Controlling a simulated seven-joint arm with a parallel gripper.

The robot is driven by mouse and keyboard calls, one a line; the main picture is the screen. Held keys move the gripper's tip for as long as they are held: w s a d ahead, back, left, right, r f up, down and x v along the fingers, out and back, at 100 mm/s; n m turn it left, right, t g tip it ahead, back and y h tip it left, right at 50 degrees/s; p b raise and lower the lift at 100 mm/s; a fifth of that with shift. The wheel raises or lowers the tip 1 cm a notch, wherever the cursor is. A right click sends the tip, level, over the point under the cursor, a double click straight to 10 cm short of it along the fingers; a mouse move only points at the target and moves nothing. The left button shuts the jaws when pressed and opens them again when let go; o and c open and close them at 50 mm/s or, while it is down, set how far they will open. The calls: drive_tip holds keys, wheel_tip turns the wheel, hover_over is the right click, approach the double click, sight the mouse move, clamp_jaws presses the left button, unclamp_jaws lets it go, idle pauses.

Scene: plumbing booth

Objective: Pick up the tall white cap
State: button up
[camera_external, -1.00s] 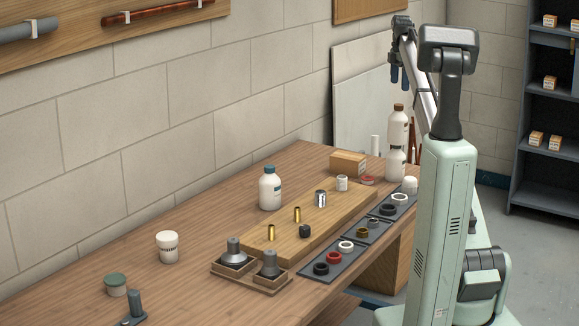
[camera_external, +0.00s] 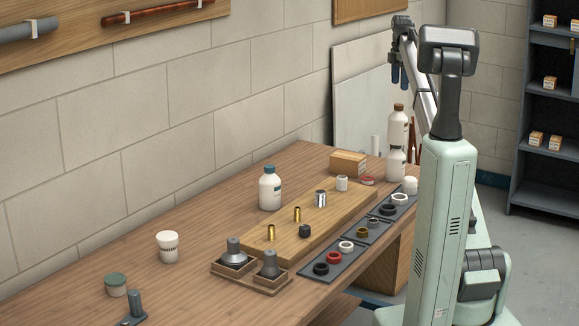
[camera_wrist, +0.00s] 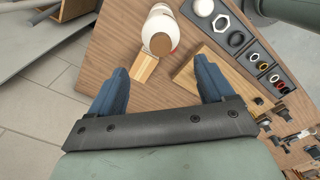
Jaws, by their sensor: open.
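A white, round-topped cap (camera_external: 410,186) stands at the far end of the row of dark trays, near the bench's right edge. It looks taller than the rings beside it. In the wrist view a plain white round top (camera_wrist: 203,7) at the tray's end appears to be the same cap. My gripper (camera_external: 399,75) is high above the far end of the bench, well apart from the cap. In the wrist view its two blue fingers (camera_wrist: 163,80) are spread, with nothing held between them.
Dark trays (camera_external: 345,262) hold several rings. A wooden board (camera_external: 285,235) carries small metal fittings. The bench's left part has free room.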

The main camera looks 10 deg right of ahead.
drive_tip(key=shift+c, duration=1.2)
drive_tip(key=s+d+f+m, duration=0.4)
drive_tip(key=f, duration=0.4)
drive_tip(key=m, duration=0.8)
approach(410, 178)
wheel_tip(410, 178, down, 12)
drive_tip(key=shift+w+f, duration=0.1)
drive_tip(key=shift+f, duration=0.05)
drive_tip(key=c, duration=0.6)
drive_tip(key=shift+c, duration=0.2)
